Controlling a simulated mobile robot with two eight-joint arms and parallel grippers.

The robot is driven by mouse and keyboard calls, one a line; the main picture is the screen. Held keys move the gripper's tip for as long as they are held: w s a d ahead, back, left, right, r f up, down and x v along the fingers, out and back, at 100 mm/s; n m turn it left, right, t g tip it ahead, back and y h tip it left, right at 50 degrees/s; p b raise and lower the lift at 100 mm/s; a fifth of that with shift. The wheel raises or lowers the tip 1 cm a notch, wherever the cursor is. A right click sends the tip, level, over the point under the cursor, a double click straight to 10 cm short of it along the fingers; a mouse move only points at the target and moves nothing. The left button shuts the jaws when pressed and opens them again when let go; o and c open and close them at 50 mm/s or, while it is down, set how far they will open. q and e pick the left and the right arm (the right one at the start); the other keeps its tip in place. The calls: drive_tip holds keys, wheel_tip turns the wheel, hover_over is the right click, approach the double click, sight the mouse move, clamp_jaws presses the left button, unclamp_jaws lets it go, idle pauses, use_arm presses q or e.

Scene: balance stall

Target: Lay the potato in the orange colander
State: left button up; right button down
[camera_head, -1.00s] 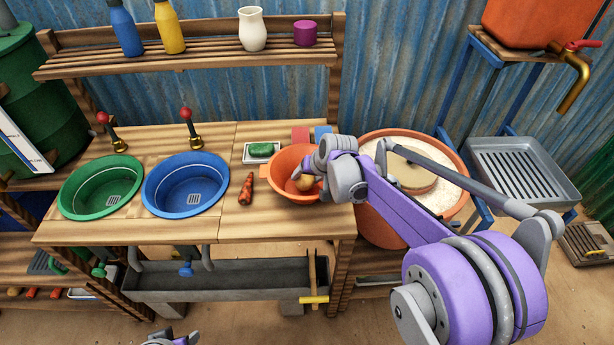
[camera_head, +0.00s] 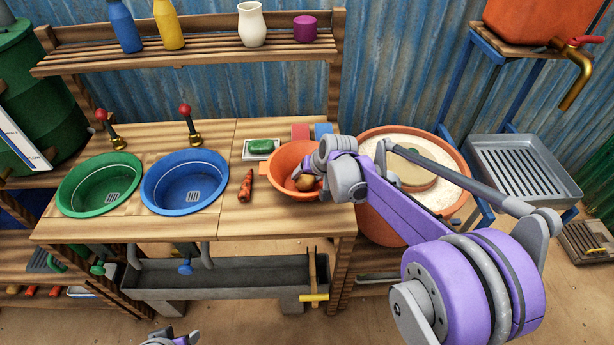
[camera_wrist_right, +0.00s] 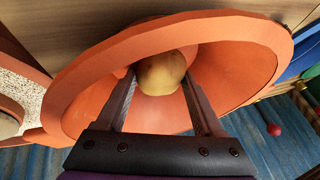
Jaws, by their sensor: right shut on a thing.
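The orange colander (camera_head: 283,163) stands at the right end of the wooden counter. The brown potato (camera_head: 304,182) shows inside its rim, partly hidden by my right gripper (camera_head: 316,182). In the right wrist view the potato (camera_wrist_right: 161,73) sits between the two fingertips of my right gripper (camera_wrist_right: 160,88), inside the orange colander (camera_wrist_right: 85,85). My right gripper is shut on the potato. Whether the potato touches the colander's bottom I cannot tell. A small part of my left arm shows at the bottom edge of the head view; its gripper jaws are not visible.
Blue (camera_head: 165,206) and green (camera_head: 75,205) basins sit further left. A large orange tub (camera_head: 456,158) stands right.

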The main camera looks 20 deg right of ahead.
unclamp_jaws()
drive_tip(key=shift+r, duration=0.1)
drive_tip(key=p+v, duration=0.1)
drive_tip(key=v, duration=1)
drive_tip(key=s+a+f+n+h+p, duration=0.1)
drive_tip(key=s+p, duration=0.2)
drive_tip(key=s, duration=1)
drive_tip(key=s+a+n+h+p, duration=0.1)
drive_tip(key=s+a+n+p, duration=0.1)
drive_tip(key=s, duration=1)
drive_tip(key=shift+s+a+f+p, duration=0.2)
drive_tip(key=shift+s+f+p, duration=0.2)
drive_tip(key=shift+p, duration=0.45)
